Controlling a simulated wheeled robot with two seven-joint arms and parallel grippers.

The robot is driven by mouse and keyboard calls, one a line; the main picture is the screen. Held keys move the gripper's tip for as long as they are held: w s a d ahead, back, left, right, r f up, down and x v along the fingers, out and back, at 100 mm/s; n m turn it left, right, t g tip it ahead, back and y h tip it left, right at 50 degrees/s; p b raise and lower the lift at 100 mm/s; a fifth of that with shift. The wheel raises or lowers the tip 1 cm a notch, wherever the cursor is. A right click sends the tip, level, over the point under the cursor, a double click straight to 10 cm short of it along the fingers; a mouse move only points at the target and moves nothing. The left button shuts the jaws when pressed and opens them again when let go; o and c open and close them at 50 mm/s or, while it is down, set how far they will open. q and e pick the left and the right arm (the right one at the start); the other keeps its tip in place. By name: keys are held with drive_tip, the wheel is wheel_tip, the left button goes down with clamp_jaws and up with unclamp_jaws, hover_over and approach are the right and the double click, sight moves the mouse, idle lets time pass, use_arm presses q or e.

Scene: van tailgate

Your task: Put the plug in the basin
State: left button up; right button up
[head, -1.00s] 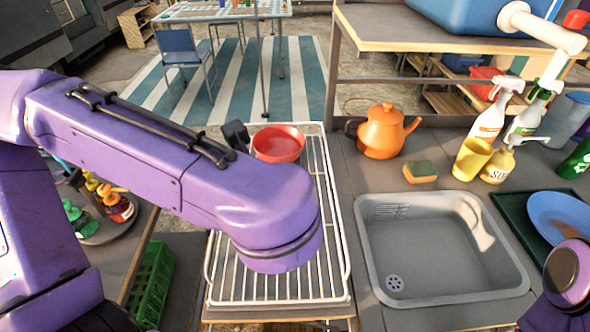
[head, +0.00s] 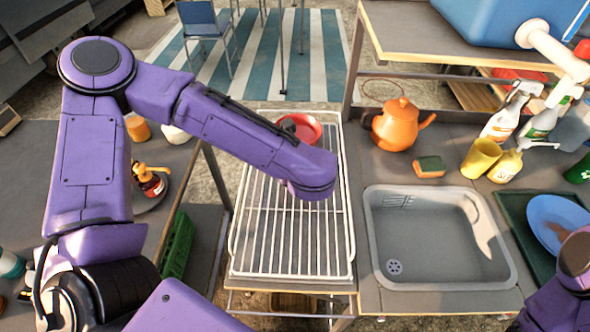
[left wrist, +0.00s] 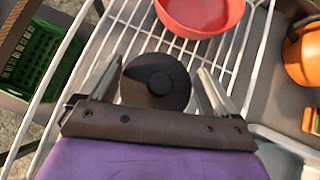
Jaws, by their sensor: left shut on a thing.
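The plug (left wrist: 157,82) is a dark round disc with a raised knob. In the left wrist view it sits between the fingers of my left gripper (left wrist: 158,88), which is shut on it, above the white wire rack. In the head view the gripper and plug are hidden behind my purple left arm. The basin (head: 425,240) is a grey sunken sink with a drain at its front left, to the right of the rack. It looks empty. My right gripper is not in view; only part of the right arm shows at the lower right edge.
A red bowl (head: 303,127) stands on the rack (head: 290,255). An orange kettle (head: 397,125), a sponge (head: 429,167), a yellow cup (head: 479,158) and spray bottles stand behind the basin. A blue plate (head: 560,224) is to its right. A green crate (left wrist: 42,52) is left of the rack.

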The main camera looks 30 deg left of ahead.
use_arm(q)
drive_tip(key=f, duration=0.4)
drive_tip(key=shift+w+a, duration=0.1)
drive_tip(key=shift+w, duration=0.25)
drive_tip(key=shift+s+f, duration=0.1)
drive_tip(key=o, duration=0.7)
